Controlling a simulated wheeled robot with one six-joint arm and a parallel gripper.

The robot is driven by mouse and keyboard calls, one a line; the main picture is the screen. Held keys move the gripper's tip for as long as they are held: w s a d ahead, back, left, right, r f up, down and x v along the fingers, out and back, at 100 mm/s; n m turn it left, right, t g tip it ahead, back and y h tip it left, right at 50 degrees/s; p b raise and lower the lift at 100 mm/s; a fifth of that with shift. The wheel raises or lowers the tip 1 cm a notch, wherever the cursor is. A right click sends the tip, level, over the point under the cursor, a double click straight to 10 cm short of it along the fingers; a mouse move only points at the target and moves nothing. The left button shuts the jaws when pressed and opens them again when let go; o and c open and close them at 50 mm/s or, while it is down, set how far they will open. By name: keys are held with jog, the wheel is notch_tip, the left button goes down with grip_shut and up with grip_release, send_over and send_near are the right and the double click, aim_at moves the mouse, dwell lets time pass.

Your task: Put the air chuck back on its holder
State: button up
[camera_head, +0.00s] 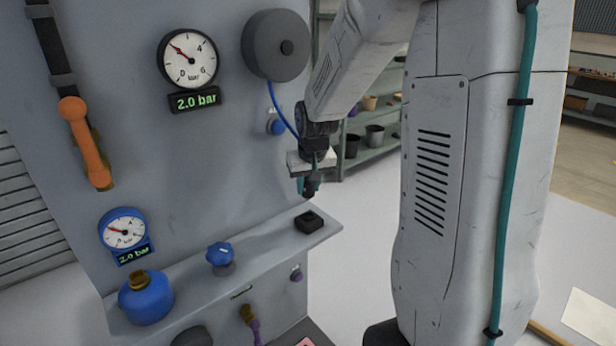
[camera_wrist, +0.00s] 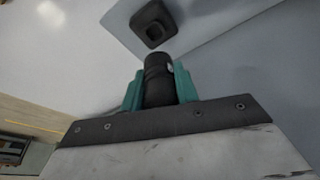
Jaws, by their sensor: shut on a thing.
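My gripper (camera_head: 309,184) hangs above the right end of a grey ledge, its teal fingers shut on the black air chuck (camera_head: 309,188). In the wrist view, the air chuck (camera_wrist: 158,80) sits between the two teal fingers (camera_wrist: 158,92). A blue hose (camera_head: 281,107) runs from the dark round reel (camera_head: 276,46) down toward my gripper. The holder, a small black square block with a recess (camera_head: 310,222), sits on the ledge just below the chuck. It also shows in the wrist view (camera_wrist: 153,24), beyond the chuck's end. The chuck is apart from the holder in the head view.
The ledge (camera_head: 262,250) also bears a blue knob (camera_head: 220,255) and a blue bottle-like vessel (camera_head: 146,298) to the left. A panel gauge (camera_head: 188,60) and an orange handle (camera_head: 84,140) are on the upright panel. Shelves with pots (camera_head: 374,134) stand behind.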

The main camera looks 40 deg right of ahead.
aim_at(310, 198)
jog(key=shift+f, duration=2.4)
jog(key=shift+s, duration=0.25)
jog(key=shift+f, duration=0.6)
jog(key=o, duration=1.1)
jog(key=shift+o, duration=0.2)
jog(key=v, duration=0.8)
jog(key=shift+a, duration=0.1)
jog(key=s+a+r+n, duration=0.1)
jog(key=s+a+r, duration=0.2)
jog(key=s+a, duration=0.2)
jog(key=s+a+r+n+g, duration=0.1)
jog(key=s+a+r, duration=0.2)
jog(key=s, duration=0.8)
jog(key=s+a+r+n+y, duration=0.1)
jog(key=s+a+r, duration=0.3)
jog(key=s+a, duration=0.4)
jog(key=shift+s+n+g, duration=0.3)
jog(key=shift+s+n, duration=0.2)
jog(key=shift+s, duration=0.15)
